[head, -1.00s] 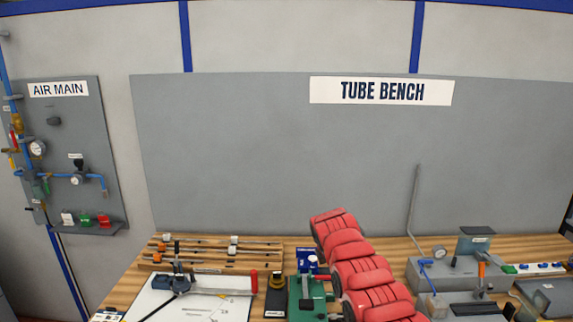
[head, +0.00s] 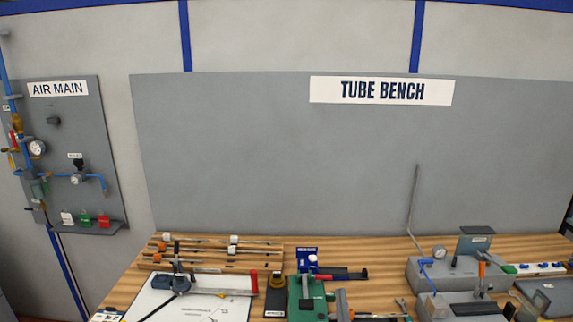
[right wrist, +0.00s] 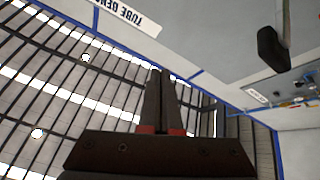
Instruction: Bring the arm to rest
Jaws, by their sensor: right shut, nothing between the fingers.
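My right gripper (right wrist: 163,78) shows in the right wrist view with its two dark fingers together and nothing between them. It is in free air, with the ceiling, the wall and a tilted, upside-down sign behind it. No red arm cover and no gripper can be made out over the bench in the head view. My left gripper is in neither view.
The wooden bench (head: 385,245) carries a tube rack (head: 215,253), a white board (head: 150,302), a green fixture (head: 306,297) and a grey unit with a gauge (head: 457,272). The AIR MAIN panel (head: 88,130) hangs at left. Space above the bench is clear.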

